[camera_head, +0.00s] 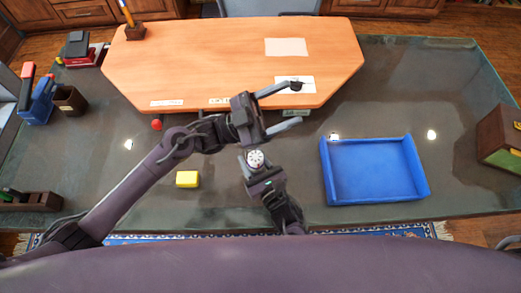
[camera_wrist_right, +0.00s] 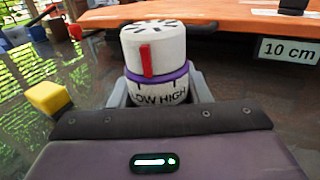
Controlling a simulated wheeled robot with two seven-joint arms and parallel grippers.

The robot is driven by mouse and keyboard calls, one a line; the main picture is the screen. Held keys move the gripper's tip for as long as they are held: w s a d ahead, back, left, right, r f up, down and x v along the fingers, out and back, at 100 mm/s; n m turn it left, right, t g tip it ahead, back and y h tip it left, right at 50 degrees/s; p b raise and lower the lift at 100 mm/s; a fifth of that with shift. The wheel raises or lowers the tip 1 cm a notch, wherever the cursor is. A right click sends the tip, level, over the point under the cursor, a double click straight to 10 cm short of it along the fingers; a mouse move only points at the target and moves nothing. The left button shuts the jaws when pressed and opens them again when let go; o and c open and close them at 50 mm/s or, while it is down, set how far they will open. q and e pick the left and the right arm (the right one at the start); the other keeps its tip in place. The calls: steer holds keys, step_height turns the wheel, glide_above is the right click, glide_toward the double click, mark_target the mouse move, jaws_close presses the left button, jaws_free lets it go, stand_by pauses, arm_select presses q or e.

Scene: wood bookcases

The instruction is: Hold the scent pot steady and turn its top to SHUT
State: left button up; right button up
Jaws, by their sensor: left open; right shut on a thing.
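The scent pot (camera_head: 256,157) is white with a slotted top; in the right wrist view (camera_wrist_right: 155,50) it stands upright, with a purple ring below its top. A red mark on the top points down roughly over the word LOW, with HIGH to its right; no SHUT label shows on this side. My right gripper (camera_head: 258,166) is shut on the pot's lower body. My left gripper (camera_head: 292,105) is open and empty, with its fingers apart, up and right of the pot in the head view. It is not touching the pot's top.
A blue tray (camera_head: 375,197) lies right of the pot, and a yellow block (camera_head: 187,179) lies to the left. A raised wooden board (camera_head: 220,60) lies behind, with papers and a small dark object (camera_head: 297,86). A red ball (camera_head: 156,125) lies near its front edge.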

arm_select(q)
steer(key=s+a+f+n+t+y, duration=0.2)
steer(key=a+f+n+t+y, duration=0.3)
steer(key=f+n+t, duration=0.45)
steer(key=n+t+y, duration=0.2)
steer(key=n+y, duration=0.2)
steer(key=y, duration=0.3)
glide_toward(256, 159)
steer(key=x, duration=1.2)
steer(key=shift+w+f, duration=0.15)
steer(key=shift+w, duration=0.2)
steer(key=c, duration=1)
